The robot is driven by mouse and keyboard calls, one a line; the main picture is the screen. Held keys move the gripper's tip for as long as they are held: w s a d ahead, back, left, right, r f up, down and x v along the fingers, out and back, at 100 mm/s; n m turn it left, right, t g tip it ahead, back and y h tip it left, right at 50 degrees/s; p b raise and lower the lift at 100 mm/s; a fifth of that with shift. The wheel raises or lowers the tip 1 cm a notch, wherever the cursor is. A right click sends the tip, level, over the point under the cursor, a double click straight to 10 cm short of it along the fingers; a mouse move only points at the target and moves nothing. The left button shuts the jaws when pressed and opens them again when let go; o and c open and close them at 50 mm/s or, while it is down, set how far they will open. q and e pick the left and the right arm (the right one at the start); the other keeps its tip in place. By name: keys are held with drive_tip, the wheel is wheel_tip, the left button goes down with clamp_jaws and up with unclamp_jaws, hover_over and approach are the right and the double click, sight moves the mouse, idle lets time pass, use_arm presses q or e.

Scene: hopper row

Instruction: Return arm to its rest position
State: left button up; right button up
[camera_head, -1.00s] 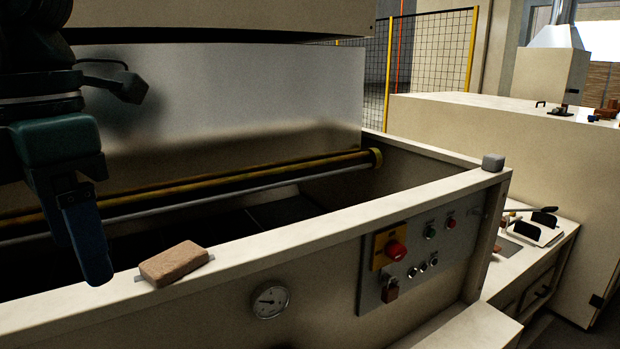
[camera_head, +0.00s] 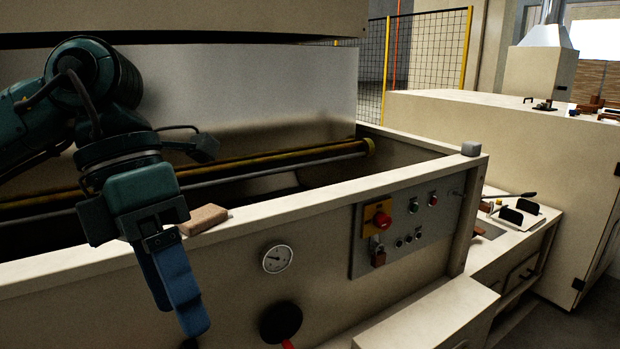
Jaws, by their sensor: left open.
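My left arm (camera_head: 100,80) comes in from the left, dark green and black. My left gripper (camera_head: 180,314) has blue fingers that point down, in front of the hopper's front wall. It is open, with nothing seen between its fingers. A brown brick-like block (camera_head: 205,219) lies on the hopper's front rim, just behind and right of the gripper in the picture, partly hidden by it. My right gripper is not in view.
The hopper's cream front rim (camera_head: 330,198) runs across the view, with a yellow bar (camera_head: 270,158) inside. The front wall carries a gauge (camera_head: 277,259) and a control panel (camera_head: 402,230). A black round part (camera_head: 281,322) sits low. A side bench (camera_head: 545,226) stands right.

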use_arm(q)
drive_tip(key=s+d+n+g+h, duration=0.2)
drive_tip(key=d+g+h, duration=0.5)
drive_tip(key=d+h, duration=0.65)
drive_tip(key=w+a+f+n+t+h, duration=0.1)
drive_tip(key=w+f+n+t+h, duration=0.4)
drive_tip(key=n+t, duration=0.6)
drive_tip(key=w+a+f+n+t+h, duration=0.1)
drive_tip(key=w+a+f+n+t, duration=0.15)
drive_tip(key=w+n+t, duration=0.55)
drive_tip(key=a+f+n+t+y, duration=0.3)
drive_tip(key=f+n+t+y, duration=0.6)
drive_tip(key=f+n, duration=0.3)
drive_tip(key=s+a+f+n+g+y, duration=0.2)
drive_tip(key=s+a+f+n+y, duration=0.1)
drive_tip(key=f, duration=0.6)
drive_tip(key=s+a+f+n+g+y, duration=0.3)
drive_tip(key=s+f, duration=0.3)
drive_tip(key=f, duration=0.3)
drive_tip(key=s+a+f+n+g+y, duration=0.2)
drive_tip(key=s+a+f+n+y, duration=0.1)
drive_tip(key=f, duration=0.6)
drive_tip(key=shift+s+a+f+n+g+y, duration=0.2)
drive_tip(key=shift+s+a+n+g+y, duration=0.25)
drive_tip(key=shift+s+y, duration=0.7)
drive_tip(key=shift+s, duration=0.1)
